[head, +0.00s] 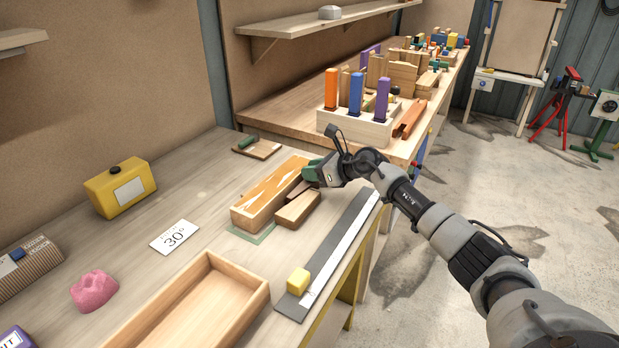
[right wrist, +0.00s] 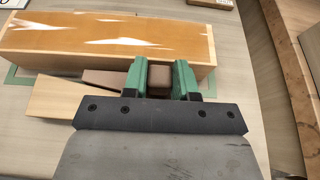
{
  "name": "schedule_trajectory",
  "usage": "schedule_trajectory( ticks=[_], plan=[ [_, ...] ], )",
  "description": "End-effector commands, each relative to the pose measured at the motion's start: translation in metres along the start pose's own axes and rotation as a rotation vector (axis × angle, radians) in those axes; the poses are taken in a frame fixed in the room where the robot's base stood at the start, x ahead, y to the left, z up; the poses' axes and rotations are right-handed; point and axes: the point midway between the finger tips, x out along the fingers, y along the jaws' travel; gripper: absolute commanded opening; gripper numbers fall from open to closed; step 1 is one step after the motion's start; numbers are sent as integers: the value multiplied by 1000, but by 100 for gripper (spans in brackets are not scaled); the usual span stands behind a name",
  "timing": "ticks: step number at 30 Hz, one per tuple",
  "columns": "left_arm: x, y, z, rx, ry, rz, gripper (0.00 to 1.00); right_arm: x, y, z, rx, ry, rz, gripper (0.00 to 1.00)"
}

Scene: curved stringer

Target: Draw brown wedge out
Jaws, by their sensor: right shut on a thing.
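The stringer (head: 268,196) is a long wooden block with an orange and white top, lying on the bench. It also spans the upper left of the right wrist view (right wrist: 110,42). The brown wedge (right wrist: 104,80) lies along its near side. A paler wooden wedge (head: 298,208) lies beside it, nearer the bench front. My right gripper (right wrist: 158,80) is shut on the brown wedge, with green fingers on either side of its end. The gripper (head: 313,174) also shows at the stringer's right end in the head view. My left gripper is not in view.
A metal straightedge (head: 335,245) with a yellow block (head: 298,281) lies along the bench front. An open wooden tray (head: 262,297) stands in front of the stringer. A "30°" card (head: 174,236) lies left. A rack of coloured tools (head: 355,122) stands behind my right gripper.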

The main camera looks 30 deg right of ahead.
Motion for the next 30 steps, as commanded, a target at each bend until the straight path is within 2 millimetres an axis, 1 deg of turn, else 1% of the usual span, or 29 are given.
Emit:
schedule_trajectory(
  ticks=[1,5,6,10,11,20,23,26,30],
  plan=[
    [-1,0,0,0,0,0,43,-2,-3,2,-2,-3,-9,0],
    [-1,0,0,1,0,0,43,-3,-4,3,-3,-3,-11,0],
    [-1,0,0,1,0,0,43,-3,-4,3,-3,-3,-11,32],
    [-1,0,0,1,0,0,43,-2,-4,2,-2,-2,-9,52],
    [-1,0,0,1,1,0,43,-2,-3,2,-2,-2,-9,53],
    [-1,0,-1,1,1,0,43,-4,-2,1,-1,-1,-6,53],
    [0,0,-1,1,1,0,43,-14,-3,0,-2,1,-8,53],
    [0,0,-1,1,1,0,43,-32,-3,0,-5,3,-8,53],
    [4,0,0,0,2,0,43,-61,-2,-1,-6,4,-8,53]
  ],
)
